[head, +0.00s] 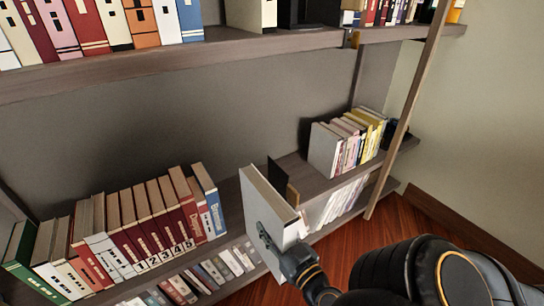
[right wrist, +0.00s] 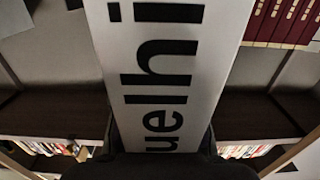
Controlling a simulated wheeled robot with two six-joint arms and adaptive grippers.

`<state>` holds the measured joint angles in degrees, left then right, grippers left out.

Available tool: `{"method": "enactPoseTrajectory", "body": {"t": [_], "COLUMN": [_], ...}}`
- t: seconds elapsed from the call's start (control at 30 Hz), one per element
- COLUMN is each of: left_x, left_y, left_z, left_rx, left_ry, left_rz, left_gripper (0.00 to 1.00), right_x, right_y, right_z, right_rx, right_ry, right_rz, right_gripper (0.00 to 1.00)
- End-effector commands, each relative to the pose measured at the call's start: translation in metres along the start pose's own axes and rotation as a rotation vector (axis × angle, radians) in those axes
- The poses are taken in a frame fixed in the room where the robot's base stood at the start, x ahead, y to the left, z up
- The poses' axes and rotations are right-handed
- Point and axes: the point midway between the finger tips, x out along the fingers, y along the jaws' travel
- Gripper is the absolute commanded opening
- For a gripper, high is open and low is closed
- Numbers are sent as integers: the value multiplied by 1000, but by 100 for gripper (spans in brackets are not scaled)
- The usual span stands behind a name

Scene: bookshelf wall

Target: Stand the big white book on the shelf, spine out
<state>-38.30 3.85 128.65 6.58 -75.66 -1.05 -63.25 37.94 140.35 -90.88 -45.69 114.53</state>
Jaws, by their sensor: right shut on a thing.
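The big white book (head: 268,193) is upright in the head view, held in front of the middle shelf at the gap between two groups of books. My right gripper (head: 270,240) is shut on it, with a finger on the side of the book. In the right wrist view the book (right wrist: 158,60) fills the middle, its lettered white spine facing my wrist camera. My gripper's dark body (right wrist: 160,165) covers the bottom there. Whether the book touches the shelf board is hidden. My left gripper is not in view.
A row of books (head: 135,225) stands left on the middle shelf (head: 232,212). A dark panel with a brown edge (head: 280,180) stands just behind the held book. Pale and yellow books (head: 345,145) stand farther right. A loaded upper shelf (head: 190,58) runs above. A slanted post (head: 405,110) stands at right.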

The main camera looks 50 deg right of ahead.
Motion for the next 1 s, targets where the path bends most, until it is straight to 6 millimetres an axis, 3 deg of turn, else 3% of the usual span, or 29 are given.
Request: {"method": "enactPoseTrajectory", "body": {"t": [0.27, 1.0], "left_x": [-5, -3], "left_y": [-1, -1], "left_z": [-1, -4], "left_rx": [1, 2], "left_ry": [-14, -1], "left_rz": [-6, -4], "left_gripper": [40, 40], "right_x": [30, 122], "right_y": [-1, -1], "right_z": [-5, 3], "right_rx": [2, 2], "right_ry": [16, 13], "right_rz": [0, 0], "right_gripper": [0, 0]}}
